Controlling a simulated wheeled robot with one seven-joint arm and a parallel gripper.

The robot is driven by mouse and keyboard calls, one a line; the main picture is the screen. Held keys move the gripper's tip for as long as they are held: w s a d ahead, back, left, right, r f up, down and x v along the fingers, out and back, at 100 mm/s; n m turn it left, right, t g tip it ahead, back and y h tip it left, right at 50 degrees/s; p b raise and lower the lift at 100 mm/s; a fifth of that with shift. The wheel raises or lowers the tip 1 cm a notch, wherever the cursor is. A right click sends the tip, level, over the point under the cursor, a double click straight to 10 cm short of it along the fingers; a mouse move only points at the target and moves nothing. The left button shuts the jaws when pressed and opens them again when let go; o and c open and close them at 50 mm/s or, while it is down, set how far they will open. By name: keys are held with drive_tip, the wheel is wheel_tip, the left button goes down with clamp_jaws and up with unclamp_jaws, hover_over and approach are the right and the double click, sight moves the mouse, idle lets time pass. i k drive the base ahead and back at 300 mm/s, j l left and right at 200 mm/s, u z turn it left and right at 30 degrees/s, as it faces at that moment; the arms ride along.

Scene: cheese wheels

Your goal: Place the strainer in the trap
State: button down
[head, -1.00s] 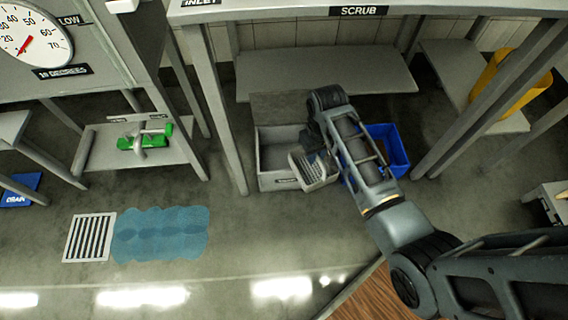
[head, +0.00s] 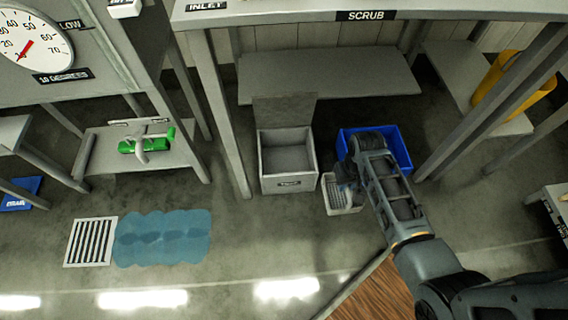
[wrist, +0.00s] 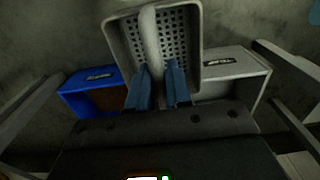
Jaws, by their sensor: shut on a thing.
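The strainer is a pale grey perforated basket (head: 343,207) in the head view, and it also fills the top middle of the wrist view (wrist: 188,48). My gripper (wrist: 158,82) is shut on the strainer, with its two blue fingers at the bar across the basket. In the head view my gripper (head: 346,186) is partly hidden by my arm. A grey open box, which looks like the trap (head: 288,184), stands left of the strainer with its lid raised at the back. It looks empty. The strainer appears apart from it, to its front right.
A blue bin (head: 404,150) stands right of the grey box, partly behind my arm. The sink table (head: 300,14) is overhead, with a leg (head: 222,120) left of the box. A low shelf (head: 330,75) is behind. A floor grate (head: 90,242) and blue puddle (head: 165,236) lie left.

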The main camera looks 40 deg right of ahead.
sight(286, 166)
drive_tip(key=i, duration=0.95)
